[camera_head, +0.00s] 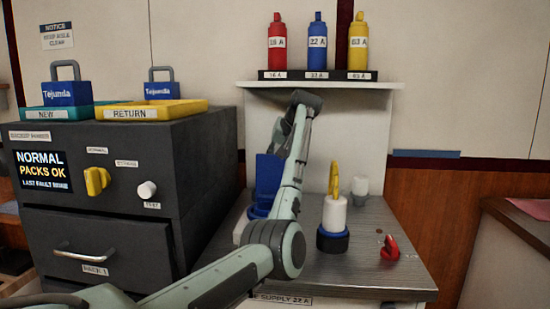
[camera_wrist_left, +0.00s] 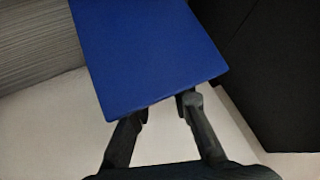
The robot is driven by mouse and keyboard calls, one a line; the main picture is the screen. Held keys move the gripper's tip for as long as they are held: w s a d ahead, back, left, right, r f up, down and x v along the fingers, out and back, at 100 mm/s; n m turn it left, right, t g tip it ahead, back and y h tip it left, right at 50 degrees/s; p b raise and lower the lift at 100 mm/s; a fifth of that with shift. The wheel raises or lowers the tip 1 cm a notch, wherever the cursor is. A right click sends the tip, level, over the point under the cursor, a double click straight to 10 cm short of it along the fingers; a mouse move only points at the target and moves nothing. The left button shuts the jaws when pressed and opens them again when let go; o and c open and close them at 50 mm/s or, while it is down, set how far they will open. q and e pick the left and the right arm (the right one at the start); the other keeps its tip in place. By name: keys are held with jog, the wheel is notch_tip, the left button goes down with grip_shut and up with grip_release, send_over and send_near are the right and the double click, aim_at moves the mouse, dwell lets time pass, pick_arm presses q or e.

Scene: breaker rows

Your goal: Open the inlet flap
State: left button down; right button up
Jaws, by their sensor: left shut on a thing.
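A flat blue panel, which looks like the inlet flap (camera_head: 266,178), stands upright on the grey bench, partly hidden behind my left arm. In the left wrist view the blue panel (camera_wrist_left: 150,50) fills the upper middle. My left gripper (camera_wrist_left: 165,105) has its two fingers at the panel's near edge, shut on it. In the head view my left arm rises in front of the panel and its gripper is hidden. My right gripper is in neither view.
A white cylinder with a yellow top (camera_head: 334,213) and a red hook-shaped part (camera_head: 389,248) stand right of my arm on the bench (camera_head: 350,273). A shelf (camera_head: 320,85) with red, blue and yellow bottles is above. A dark cabinet (camera_head: 110,225) stands left.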

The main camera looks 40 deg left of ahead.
pick_arm(q)
jog(key=shift+d+f, duration=0.45)
jog(key=shift+f, duration=0.4)
jog(key=c, duration=1.3)
grip_release()
jog(key=shift+d+r, duration=0.1)
jog(key=shift+c, duration=0.2)
jog(key=shift+a+r, duration=0.2)
jog(key=shift+a, duration=0.05)
jog(key=shift+r, duration=0.1)
jog(key=v, duration=1.1)
jog(key=shift+d+r, duration=0.3)
jog(key=shift+c, duration=0.4)
